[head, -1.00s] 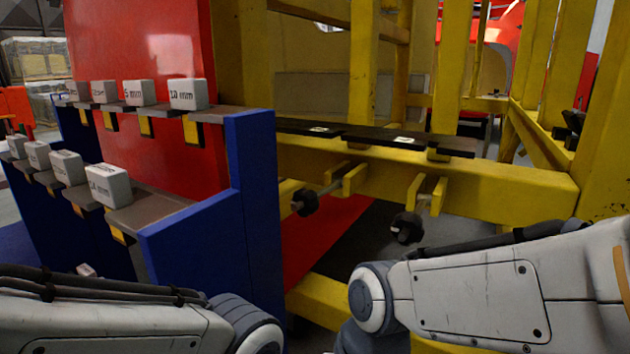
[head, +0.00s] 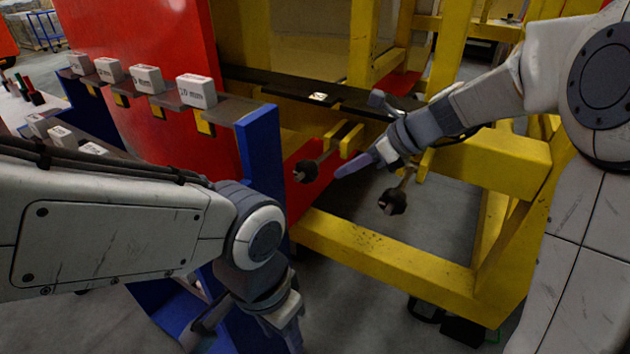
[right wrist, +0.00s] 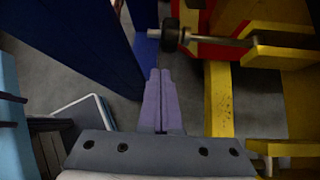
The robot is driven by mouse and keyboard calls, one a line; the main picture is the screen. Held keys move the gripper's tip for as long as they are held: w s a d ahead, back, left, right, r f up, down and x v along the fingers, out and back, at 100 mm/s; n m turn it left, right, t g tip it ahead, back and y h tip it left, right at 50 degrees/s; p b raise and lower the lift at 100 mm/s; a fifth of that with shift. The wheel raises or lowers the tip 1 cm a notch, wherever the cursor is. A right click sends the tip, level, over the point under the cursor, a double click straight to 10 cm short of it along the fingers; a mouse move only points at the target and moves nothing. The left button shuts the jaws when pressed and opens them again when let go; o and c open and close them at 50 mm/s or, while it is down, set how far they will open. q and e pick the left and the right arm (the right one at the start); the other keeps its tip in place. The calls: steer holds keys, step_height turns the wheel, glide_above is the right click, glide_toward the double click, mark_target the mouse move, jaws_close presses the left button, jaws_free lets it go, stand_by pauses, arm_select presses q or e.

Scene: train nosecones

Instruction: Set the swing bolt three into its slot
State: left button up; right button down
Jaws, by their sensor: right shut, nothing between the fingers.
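Two swing bolts hang out from paired yellow lugs under a dark ledge (head: 275,86). The left bolt (head: 305,172) and the right bolt (head: 393,203) have dark nut ends and tilt down toward me. I cannot tell which is number three. My right gripper (head: 345,171) is shut and empty, its purple fingers between the two bolts in the picture. In the right wrist view the shut fingertips (right wrist: 159,73) point at the floor, apart from a bolt (right wrist: 172,37) above them. My left gripper (head: 250,325) is low and cut off by the frame bottom. No slot shows clearly.
A blue rack (head: 259,160) with labelled white blocks (head: 196,90) stands left, close to my left arm. A red panel (head: 145,45) rises behind it. A yellow beam (head: 390,262) crosses below the bolts. Open floor shows between the beams.

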mark_target(320, 160)
steer(key=b+x, duration=0.2)
steer(key=x, duration=0.8)
steer(key=shift+b, duration=0.3)
